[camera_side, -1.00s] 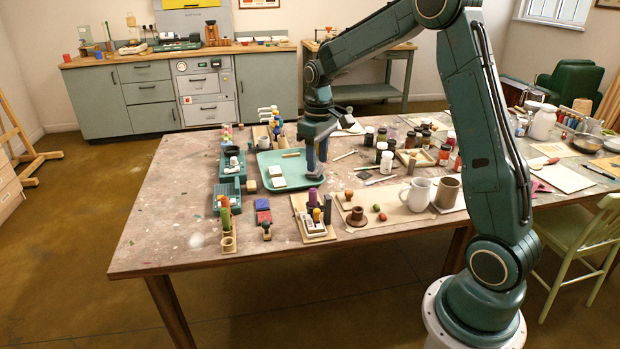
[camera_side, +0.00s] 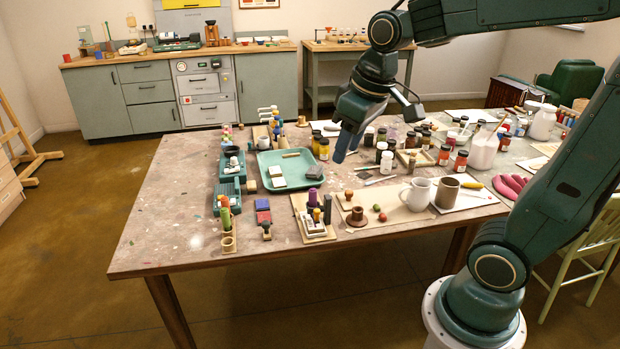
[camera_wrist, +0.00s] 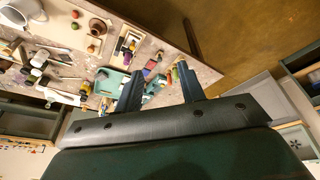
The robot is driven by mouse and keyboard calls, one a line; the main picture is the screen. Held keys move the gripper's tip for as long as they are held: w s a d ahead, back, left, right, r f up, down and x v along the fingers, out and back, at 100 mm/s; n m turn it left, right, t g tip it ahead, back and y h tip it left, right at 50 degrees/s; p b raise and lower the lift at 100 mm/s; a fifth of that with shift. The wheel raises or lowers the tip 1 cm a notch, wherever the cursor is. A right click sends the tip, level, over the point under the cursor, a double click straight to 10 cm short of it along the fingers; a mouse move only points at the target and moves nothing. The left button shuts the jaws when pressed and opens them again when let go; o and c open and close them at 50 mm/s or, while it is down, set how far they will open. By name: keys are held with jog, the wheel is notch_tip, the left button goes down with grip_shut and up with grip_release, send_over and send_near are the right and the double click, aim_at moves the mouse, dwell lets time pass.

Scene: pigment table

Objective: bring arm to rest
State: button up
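My gripper (camera_side: 345,146) is raised above the middle of the table (camera_side: 165,232), pointing down and tilted. In the wrist view the two fingers of my gripper (camera_wrist: 159,84) stand apart with nothing between them but the distant table. The teal tray (camera_side: 268,181) lies on the table to the left of my gripper. It holds pale blocks (camera_side: 277,171) and a dark grey block (camera_side: 315,172) at its right side. My gripper touches nothing.
A white mug (camera_side: 418,194) and a brown mug (camera_side: 447,193) stand at the front right. Several jars (camera_side: 386,162) stand at the middle right. A block holder (camera_side: 313,222) sits near the front edge. The space above the table's left side is clear.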

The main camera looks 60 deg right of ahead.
jog(key=s+a+t, duration=0.2)
jog(key=s+a, duration=0.2)
jog(key=s, duration=0.6)
jog(key=shift+s+f, duration=0.3)
